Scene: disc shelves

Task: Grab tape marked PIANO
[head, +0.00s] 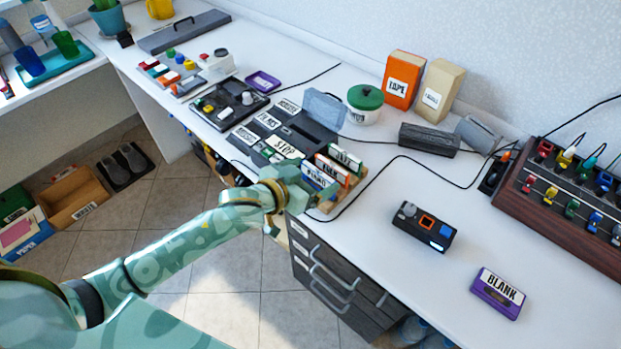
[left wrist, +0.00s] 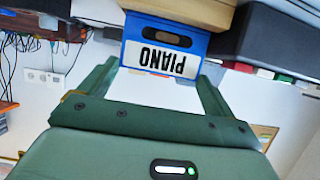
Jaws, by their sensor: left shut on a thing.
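A blue tape with a white label reading PIANO, upside down in the left wrist view (left wrist: 165,45), sits between my left gripper's fingers (left wrist: 155,72). In the head view, the PIANO tape (head: 317,177) is the nearest of the upright tapes in a small wooden rack (head: 352,184), beside an orange-red tape (head: 329,167) and a green one labelled JAZZ (head: 346,158). My left gripper (head: 303,187) is shut on the PIANO tape at the rack's near left side. The fingertips are partly hidden in the head view. My right gripper is not in view.
A tape player with a STOP key (head: 284,148) stands just left of the rack. A purple BLANK tape (head: 498,292) and a small black device (head: 424,226) lie to the right on the white counter. Grey drawers (head: 335,285) are below; a black cable runs behind the rack.

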